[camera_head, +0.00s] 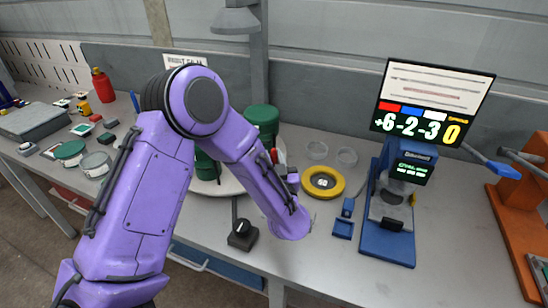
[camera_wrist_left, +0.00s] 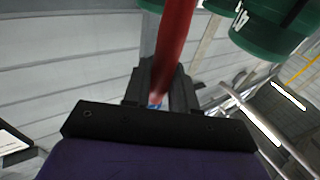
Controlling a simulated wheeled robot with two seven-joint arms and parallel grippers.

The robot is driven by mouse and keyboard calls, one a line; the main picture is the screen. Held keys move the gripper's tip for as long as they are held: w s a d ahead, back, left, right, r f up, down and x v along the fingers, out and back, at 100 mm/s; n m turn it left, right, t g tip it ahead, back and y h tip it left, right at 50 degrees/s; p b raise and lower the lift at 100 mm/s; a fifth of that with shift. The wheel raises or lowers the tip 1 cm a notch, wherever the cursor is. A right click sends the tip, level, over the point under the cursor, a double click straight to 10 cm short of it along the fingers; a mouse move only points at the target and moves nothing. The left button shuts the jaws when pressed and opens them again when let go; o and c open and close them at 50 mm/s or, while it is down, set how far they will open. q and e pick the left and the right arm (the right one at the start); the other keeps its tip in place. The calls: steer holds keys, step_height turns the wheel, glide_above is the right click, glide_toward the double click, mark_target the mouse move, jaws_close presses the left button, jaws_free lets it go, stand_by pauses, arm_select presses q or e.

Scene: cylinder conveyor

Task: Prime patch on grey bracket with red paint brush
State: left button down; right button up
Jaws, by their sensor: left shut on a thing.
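My left gripper (camera_head: 287,172) is at the right side of the white round plate, partly hidden behind my purple forearm. In the left wrist view, the gripper (camera_wrist_left: 163,85) is shut on a long red handle (camera_wrist_left: 176,35), which looks like the red paint brush. Its far end runs out of the top of that view, and no bristles show. In the head view only a small red bit (camera_head: 274,155) shows by the fingers. I cannot make out the grey bracket or its patch for certain. My right gripper is not in view.
Green cylinders (camera_head: 262,118) stand on the white round plate (camera_head: 233,185); green also shows in the left wrist view (camera_wrist_left: 275,30). A yellow ring (camera_head: 337,184), clear cups (camera_head: 317,150) and a blue stand with a display (camera_head: 388,245) are to the right. An orange fixture (camera_head: 515,225) is far right.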

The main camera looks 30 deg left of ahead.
mark_target(274, 152)
arm_select(q)
steer(key=shift+w+r+p, duration=0.2)
steer(key=shift+r+p, duration=0.45)
steer(key=shift+r, duration=0.25)
steer(key=shift+s+r+p, duration=0.2)
steer(key=shift+r+p, duration=0.3)
steer(key=shift+r, duration=0.2)
steer(key=shift+w+a+f, duration=0.1)
